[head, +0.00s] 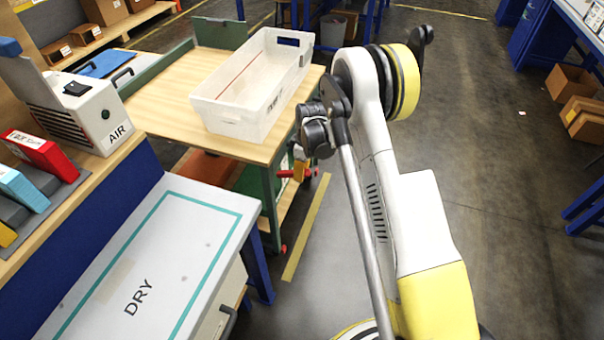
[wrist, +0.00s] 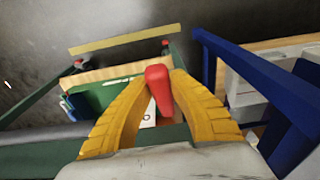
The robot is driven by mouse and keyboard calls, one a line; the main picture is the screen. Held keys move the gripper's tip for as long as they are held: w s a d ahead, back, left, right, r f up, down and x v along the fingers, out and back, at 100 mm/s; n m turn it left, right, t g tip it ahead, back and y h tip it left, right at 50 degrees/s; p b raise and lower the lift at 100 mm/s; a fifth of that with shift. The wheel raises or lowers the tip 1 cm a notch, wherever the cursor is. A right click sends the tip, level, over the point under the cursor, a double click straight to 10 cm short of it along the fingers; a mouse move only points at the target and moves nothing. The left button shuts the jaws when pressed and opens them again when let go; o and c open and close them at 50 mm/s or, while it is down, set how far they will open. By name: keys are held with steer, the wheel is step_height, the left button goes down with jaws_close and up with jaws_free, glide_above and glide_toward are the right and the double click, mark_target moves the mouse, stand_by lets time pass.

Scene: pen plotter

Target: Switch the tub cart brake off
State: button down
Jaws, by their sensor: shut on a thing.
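The tub cart (head: 165,95) has a wooden top and a green frame, and it carries a white tub (head: 225,117). A red brake lever (wrist: 158,88) shows in the wrist view between the yellow fingers of my gripper (wrist: 161,80). My gripper (head: 300,167) is shut on the lever, with a finger on each side. In the head view it is at the cart's right side, below the top, and red parts (head: 284,173) show beside it. My arm hides some of that area. I cannot tell the brake's setting from the lever.
A bench with a white DRY panel (head: 195,215) stands in front of the cart at the left. A yellow floor line (head: 306,230) runs by the cart. Open floor (head: 500,190) lies to the right.

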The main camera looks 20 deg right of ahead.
steer(key=c, duration=1.2)
jaws_free()
steer(key=shift+a, duration=0.1)
steer(key=r, duration=0.8)
steer(key=d+r, duration=0.1)
steer(key=r, duration=0.3)
steer(key=shift+s, duration=0.35)
steer(key=shift+d, duration=0.1)
